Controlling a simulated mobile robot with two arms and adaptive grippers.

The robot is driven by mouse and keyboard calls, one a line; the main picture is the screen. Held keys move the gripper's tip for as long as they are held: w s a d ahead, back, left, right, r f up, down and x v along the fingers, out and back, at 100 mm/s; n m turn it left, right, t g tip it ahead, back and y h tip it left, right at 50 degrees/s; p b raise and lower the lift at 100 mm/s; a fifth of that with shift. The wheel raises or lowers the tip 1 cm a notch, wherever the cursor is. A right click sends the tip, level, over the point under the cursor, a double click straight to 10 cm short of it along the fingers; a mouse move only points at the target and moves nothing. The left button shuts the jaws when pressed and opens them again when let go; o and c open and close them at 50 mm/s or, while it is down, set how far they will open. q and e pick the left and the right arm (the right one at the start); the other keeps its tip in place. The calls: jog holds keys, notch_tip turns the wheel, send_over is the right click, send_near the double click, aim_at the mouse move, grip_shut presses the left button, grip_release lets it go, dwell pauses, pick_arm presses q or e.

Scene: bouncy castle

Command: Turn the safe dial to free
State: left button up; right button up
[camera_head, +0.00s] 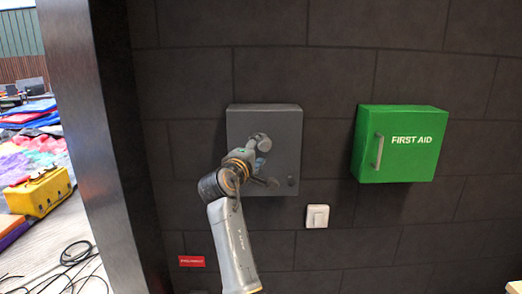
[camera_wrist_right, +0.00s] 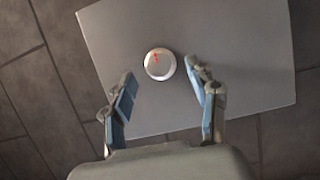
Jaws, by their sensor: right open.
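A grey safe box (camera_head: 285,130) is mounted on the dark block wall. It also fills much of the right wrist view (camera_wrist_right: 250,60). Its round silver dial (camera_wrist_right: 159,64) with a red mark shows in the right wrist view, just beyond and between the fingertips. In the head view my gripper and wrist hide the dial. My right gripper (camera_wrist_right: 166,82) is open in front of the safe, its two blue-padded fingers on either side of the dial's line, with nothing held. It shows in the head view too (camera_head: 264,160). My left gripper is out of view.
A green first aid box (camera_head: 410,160) hangs to the right of the safe. A white switch (camera_head: 317,216) is below right, and a red label (camera_head: 192,261) is low on the left. A wall edge (camera_head: 90,140) stands at the left, with a yellow box (camera_head: 38,192) and cables beyond.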

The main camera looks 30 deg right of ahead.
jog(key=v, duration=0.6)
dwell(0.3)
